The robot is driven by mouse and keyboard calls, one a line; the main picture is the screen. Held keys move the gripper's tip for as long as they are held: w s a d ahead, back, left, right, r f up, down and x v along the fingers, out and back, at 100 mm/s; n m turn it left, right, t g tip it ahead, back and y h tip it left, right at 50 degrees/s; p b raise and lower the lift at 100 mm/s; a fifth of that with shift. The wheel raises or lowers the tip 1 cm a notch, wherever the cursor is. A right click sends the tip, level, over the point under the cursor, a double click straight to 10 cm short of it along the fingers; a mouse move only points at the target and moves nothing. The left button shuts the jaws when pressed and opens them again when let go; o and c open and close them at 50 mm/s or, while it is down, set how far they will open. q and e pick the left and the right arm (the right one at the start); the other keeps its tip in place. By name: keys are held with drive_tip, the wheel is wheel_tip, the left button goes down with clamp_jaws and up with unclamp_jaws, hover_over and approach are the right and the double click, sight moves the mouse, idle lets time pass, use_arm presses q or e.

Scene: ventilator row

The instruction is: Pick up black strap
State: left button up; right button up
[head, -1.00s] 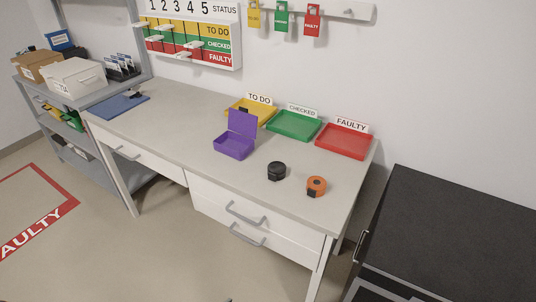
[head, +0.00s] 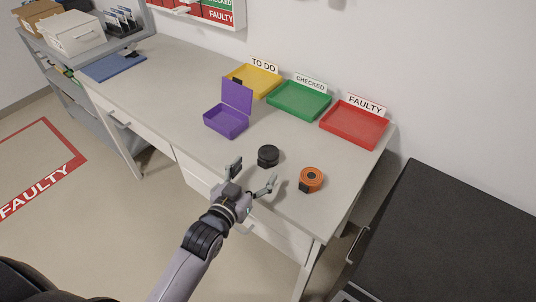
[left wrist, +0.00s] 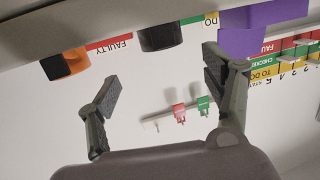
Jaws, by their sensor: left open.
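The black strap (head: 268,156) is a small dark roll on the table, between the purple box and an orange roll. It also shows in the left wrist view (left wrist: 160,38), at the top, beyond my fingers and partly cut off by the table edge. My left gripper (head: 253,176) is open and empty at the table's front edge, just in front of the black strap and apart from it. Its two spread fingers also show in the left wrist view (left wrist: 160,85). My right gripper is not in view.
An orange strap roll (head: 311,179) sits close to the right. An open purple box (head: 226,123) stands to the left. Yellow (head: 254,82), green (head: 299,101) and red (head: 354,126) trays line the wall side. A dark cabinet (head: 440,235) stands at right.

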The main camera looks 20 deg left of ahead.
sight(267, 154)
use_arm(q)
drive_tip(key=x, duration=0.3)
drive_tip(key=shift+w, duration=0.15)
drive_tip(key=shift+w+d+f, duration=0.1)
drive_tip(key=shift+w, duration=0.45)
drive_tip(key=x, duration=0.5)
drive_tip(key=shift+w+f, duration=0.1)
drive_tip(key=shift+f, duration=0.1)
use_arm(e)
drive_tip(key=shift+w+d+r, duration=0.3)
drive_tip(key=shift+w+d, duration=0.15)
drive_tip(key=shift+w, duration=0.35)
use_arm(q)
drive_tip(key=shift+a, duration=0.25)
drive_tip(key=shift+c, duration=0.5)
drive_tip(key=c, duration=1.2)
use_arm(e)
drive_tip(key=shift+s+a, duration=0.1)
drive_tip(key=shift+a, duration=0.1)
